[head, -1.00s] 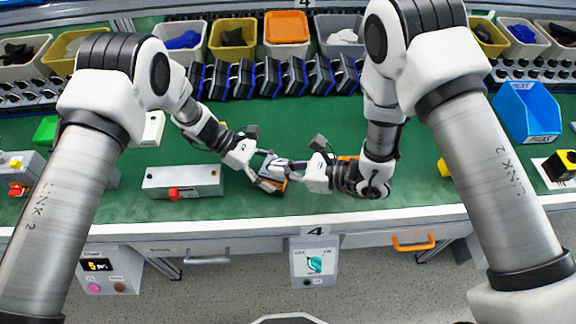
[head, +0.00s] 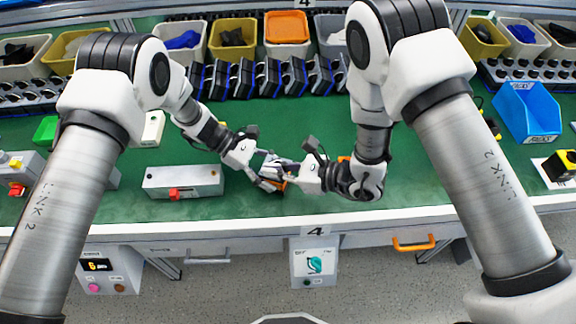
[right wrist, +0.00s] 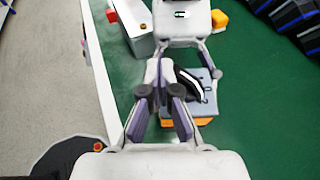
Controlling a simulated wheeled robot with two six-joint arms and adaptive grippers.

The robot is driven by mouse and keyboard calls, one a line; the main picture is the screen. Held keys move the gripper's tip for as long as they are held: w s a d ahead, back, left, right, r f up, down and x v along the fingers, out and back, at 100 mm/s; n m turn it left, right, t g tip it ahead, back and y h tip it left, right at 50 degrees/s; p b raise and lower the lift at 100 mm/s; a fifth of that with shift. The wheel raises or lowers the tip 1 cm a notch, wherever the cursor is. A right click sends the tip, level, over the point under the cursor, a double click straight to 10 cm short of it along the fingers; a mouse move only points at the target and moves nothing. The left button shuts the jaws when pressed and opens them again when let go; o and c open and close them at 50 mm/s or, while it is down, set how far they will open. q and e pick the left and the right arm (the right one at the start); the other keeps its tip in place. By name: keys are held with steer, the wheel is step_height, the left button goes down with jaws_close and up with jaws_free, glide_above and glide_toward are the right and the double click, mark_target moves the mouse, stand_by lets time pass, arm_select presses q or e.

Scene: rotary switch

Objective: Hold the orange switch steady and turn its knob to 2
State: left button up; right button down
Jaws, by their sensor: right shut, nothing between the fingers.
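The orange switch (head: 279,186) lies on the green table between my two grippers, mostly covered by fingers in the head view. In the right wrist view the switch (right wrist: 203,122) shows an orange base, a grey top and a black-and-white part that looks like the knob (right wrist: 195,86). My left gripper (head: 271,178) has its fingers on either side of the switch and seems to grip it. My right gripper (head: 284,171) is shut and empty. Its fingertips (right wrist: 158,75) are beside the knob; I cannot tell if they touch it. The knob's setting is not readable.
A grey box with a red button (head: 183,181) stands left of the switch. A row of black-and-blue parts (head: 270,77) and several bins (head: 287,28) line the back. A blue bin (head: 527,109) is at right.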

stand_by(0.3)
steer(key=shift+w+d, duration=0.6)
steer(key=shift+d, duration=0.05)
arm_select(q)
steer(key=o, duration=1.3)
steer(key=shift+c, duration=0.2)
arm_select(e)
steer(key=s+d+r, duration=0.1)
steer(key=s+d, duration=0.1)
steer(key=s, duration=0.4)
steer(key=s+d+r, duration=0.2)
steer(key=s, duration=0.4)
steer(key=shift+s+d, duration=0.4)
arm_select(q)
steer(key=v, duration=1.2)
